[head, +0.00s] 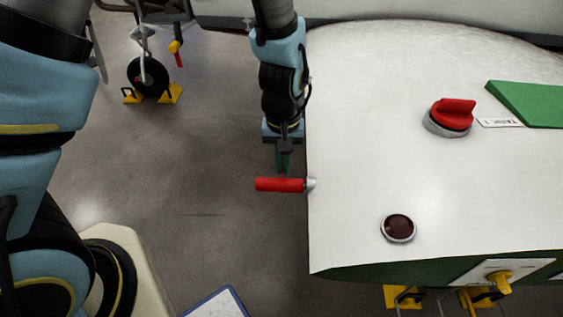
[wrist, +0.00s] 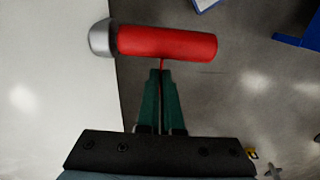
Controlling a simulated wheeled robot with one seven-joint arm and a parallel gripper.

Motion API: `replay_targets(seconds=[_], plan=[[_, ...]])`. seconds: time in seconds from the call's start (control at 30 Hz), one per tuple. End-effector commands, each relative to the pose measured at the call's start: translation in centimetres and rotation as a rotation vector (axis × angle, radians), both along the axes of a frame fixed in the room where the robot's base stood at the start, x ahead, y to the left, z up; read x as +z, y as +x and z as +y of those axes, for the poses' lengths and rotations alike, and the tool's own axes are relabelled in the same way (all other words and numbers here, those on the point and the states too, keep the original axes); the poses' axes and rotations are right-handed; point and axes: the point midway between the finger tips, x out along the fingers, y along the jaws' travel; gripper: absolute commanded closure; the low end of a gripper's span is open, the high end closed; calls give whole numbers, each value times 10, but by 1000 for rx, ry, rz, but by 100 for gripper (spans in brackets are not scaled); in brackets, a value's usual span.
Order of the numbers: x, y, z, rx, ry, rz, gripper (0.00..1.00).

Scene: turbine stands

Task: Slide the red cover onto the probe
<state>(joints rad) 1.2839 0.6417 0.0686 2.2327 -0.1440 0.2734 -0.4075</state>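The red cover (head: 280,185) is a smooth cylinder lying level beside the edge of the white body in the head view. Its right end meets or nearly meets the silver mount of the probe (head: 311,184) on that edge. In the wrist view the cover (wrist: 168,43) lies across the top, with the silver mount (wrist: 101,38) at its left end. No bare probe rod shows between them; any rod inside the cover is hidden. My gripper (head: 283,172) points down at the cover. Its green fingers (wrist: 161,72) are together on a thin red tab of the cover.
The white body (head: 370,120) fills the right side, with a red-handled cap (head: 453,114), a dark red round lens (head: 398,228) and a green block (head: 530,103) on top. A wheel with yellow chocks (head: 150,78) stands at upper left. Open floor (head: 190,200) lies left of the cover.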

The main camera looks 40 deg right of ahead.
Motion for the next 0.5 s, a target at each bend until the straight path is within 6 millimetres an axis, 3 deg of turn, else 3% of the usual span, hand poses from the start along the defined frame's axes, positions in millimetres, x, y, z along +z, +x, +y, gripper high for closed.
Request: replay_targets(seconds=[0.47, 0.5], plan=[[1, -8, -10, -10, -12, 2, 100], [1, -8, -10, -10, -12, 2, 93]])
